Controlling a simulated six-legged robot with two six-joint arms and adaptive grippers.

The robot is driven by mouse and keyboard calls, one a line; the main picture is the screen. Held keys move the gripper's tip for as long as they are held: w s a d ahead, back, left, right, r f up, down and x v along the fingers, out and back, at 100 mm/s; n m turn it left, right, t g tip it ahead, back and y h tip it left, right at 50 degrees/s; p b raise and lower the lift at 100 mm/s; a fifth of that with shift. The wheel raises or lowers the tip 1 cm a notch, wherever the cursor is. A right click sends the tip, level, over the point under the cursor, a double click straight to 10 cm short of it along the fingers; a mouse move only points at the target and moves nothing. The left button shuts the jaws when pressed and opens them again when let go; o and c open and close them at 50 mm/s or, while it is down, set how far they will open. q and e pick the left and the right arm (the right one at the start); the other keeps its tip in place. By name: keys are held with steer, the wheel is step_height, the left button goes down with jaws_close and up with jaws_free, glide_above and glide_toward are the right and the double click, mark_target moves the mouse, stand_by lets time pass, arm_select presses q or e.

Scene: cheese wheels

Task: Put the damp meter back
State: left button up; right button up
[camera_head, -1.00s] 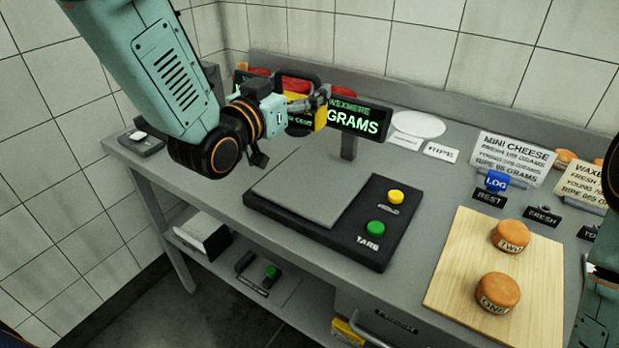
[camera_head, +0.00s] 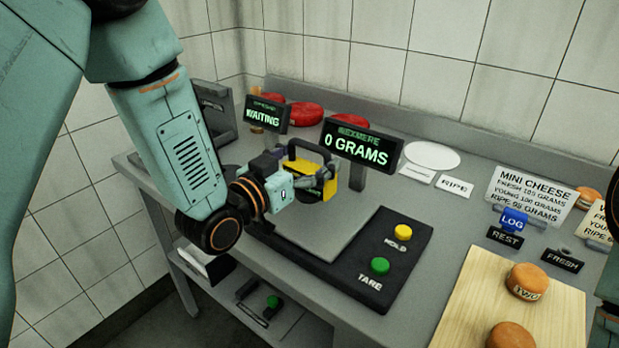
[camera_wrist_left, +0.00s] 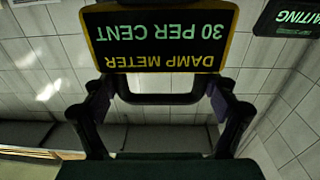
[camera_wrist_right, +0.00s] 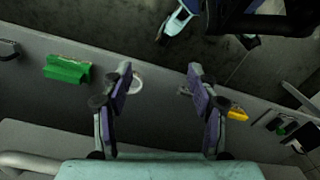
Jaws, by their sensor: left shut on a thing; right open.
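The damp meter (camera_head: 324,182) is a yellow and black block with a dark handle. My left gripper (camera_head: 298,172) is shut on its handle and holds it by the back left of the scale, in front of the two displays. In the left wrist view the meter's face (camera_wrist_left: 160,38) appears upside down and reads "DAMP METER 30 PER CENT". Whether its underside touches anything is hidden. My right gripper (camera_wrist_right: 160,78) is open and empty in the right wrist view; it is outside the head view.
The scale plate (camera_head: 325,225) is bare and its display (camera_head: 358,148) reads 0 grams. A second display (camera_head: 264,115) reads "WAITING". Red wheels (camera_head: 304,115) stand behind. At right are a wooden board (camera_head: 480,310) with two orange cheeses and a blue LOG block (camera_head: 513,220).

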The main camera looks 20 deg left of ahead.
mark_target(309, 173)
arm_select(q)
steer(key=shift+s+d+f, duration=0.1)
steer(key=shift+d+f, duration=0.1)
steer(key=shift+f, duration=0.45)
steer(key=shift+s+d+f, duration=0.1)
steer(key=shift+d+f, duration=0.05)
steer(key=shift+f, duration=0.45)
steer(key=shift+f+b, duration=0.3)
steer(key=shift+w+a+f, duration=0.15)
steer(key=shift+w+a, duration=0.05)
steer(key=shift+a, duration=0.1)
steer(key=shift+s+d+f, duration=0.1)
steer(key=shift+d+f, duration=0.05)
steer(key=shift+d, duration=0.05)
steer(key=o, duration=1.1)
steer(key=shift+d, duration=0.1)
steer(key=shift+o, duration=1.1)
steer(key=shift+a, duration=0.25)
steer(key=shift+d, duration=0.1)
